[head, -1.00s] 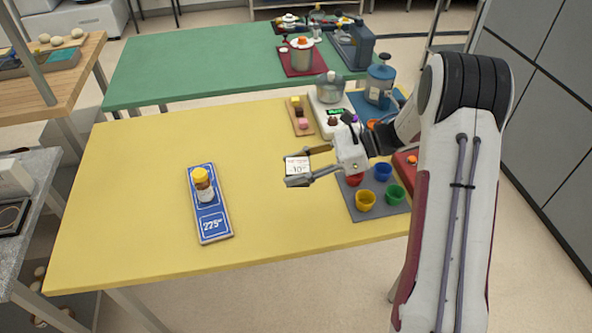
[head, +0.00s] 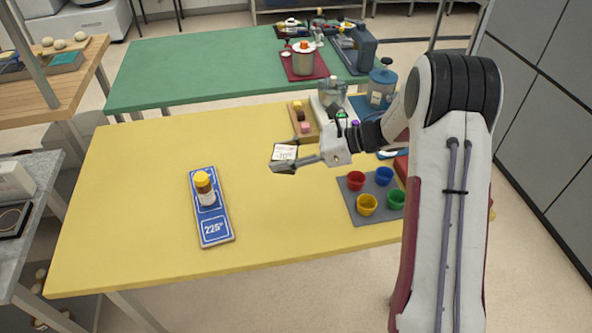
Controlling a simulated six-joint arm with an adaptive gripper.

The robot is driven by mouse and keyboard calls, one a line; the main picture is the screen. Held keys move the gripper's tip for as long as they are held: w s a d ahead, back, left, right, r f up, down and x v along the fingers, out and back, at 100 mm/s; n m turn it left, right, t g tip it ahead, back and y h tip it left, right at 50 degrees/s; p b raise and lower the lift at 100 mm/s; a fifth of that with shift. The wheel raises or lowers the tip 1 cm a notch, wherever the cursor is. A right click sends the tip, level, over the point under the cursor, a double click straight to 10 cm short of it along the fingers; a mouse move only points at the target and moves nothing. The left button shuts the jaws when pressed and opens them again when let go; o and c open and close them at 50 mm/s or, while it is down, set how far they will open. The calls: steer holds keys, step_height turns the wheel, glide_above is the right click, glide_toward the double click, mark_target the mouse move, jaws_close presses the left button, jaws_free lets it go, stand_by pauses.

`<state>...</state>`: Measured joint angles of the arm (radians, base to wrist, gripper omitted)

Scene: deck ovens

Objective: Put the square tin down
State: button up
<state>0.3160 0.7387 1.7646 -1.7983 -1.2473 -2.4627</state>
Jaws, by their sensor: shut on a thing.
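The square tin (head: 285,151), a small box with a pale face and dark print, is between the fingers of my gripper (head: 286,161). My gripper is shut on it and holds it over the middle of the yellow table (head: 130,160). The tin looks raised above the tabletop, though its height is hard to judge. Its underside and far side are hidden.
A grey mat (head: 362,218) holds several coloured cups at right. A wooden tray (head: 310,134) with small blocks and appliances stand behind.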

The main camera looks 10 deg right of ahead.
steer(key=w+d+m+t+h, duration=0.3)
steer(key=w+d+m+t, duration=0.1)
steer(key=w, duration=0.5)
steer(key=shift+d+f+m+t, duration=0.3)
steer(key=shift+f+m+t, duration=0.1)
steer(key=shift+m+t, duration=0.2)
steer(key=shift+f, duration=3.1)
steer(key=shift+f, duration=0.1)
steer(key=shift+f, duration=1.8)
steer(key=shift+f, duration=0.1)
steer(key=o, duration=1.4)
